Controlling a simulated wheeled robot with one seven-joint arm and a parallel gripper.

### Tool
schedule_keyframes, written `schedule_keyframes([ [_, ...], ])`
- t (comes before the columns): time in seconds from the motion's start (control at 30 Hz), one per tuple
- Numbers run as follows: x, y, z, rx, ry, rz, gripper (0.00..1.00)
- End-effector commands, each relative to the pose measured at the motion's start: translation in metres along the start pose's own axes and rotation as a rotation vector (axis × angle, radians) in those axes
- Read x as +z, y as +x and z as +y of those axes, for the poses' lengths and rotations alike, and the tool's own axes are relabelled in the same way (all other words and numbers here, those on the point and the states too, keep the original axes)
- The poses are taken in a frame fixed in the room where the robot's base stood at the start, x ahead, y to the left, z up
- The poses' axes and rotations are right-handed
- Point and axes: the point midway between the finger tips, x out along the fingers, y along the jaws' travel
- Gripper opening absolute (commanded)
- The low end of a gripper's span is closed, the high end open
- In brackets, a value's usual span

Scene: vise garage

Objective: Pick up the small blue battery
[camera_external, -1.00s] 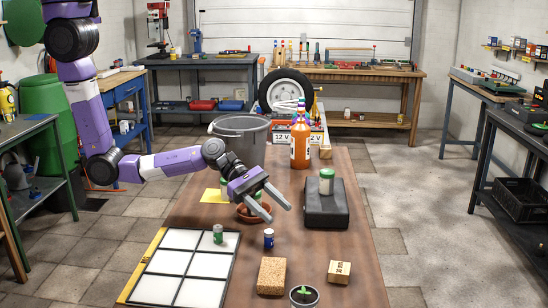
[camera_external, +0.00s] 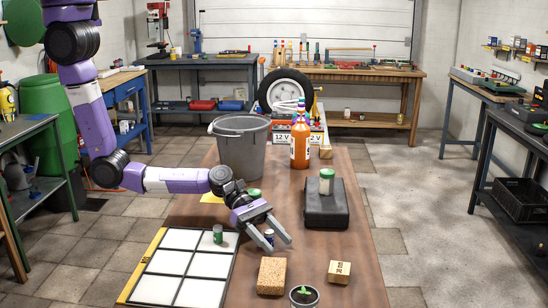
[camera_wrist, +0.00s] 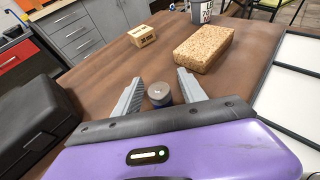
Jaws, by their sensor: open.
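The small blue battery (camera_external: 268,237) stands upright on the brown table. In the wrist view my gripper (camera_wrist: 160,88) holds nothing, and the purple hand hides the battery's lower part. I cannot tell whether a finger touches it.
A framed white panel tray (camera_external: 155,289) with a green battery (camera_external: 218,234) is at left. A black case (camera_external: 327,218) bearing a green-topped jar (camera_external: 326,181) is at right.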

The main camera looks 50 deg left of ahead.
Motion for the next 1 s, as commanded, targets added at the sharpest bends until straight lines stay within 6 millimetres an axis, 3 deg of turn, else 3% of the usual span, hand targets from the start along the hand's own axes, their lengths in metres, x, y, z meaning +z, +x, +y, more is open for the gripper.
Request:
schedule_keyframes([
  [0.33, -0.0006, 0.0080, -0.0002, 0.001, 0.000, 0.001, 0.49],
  [0.6, -0.0007, 0.0078, -0.0001, 0.001, 0.000, 0.002, 0.00],
  [1.0, 0.0029, 0.0064, 0.0001, 0.001, 0.001, 0.001, 0.00],
])
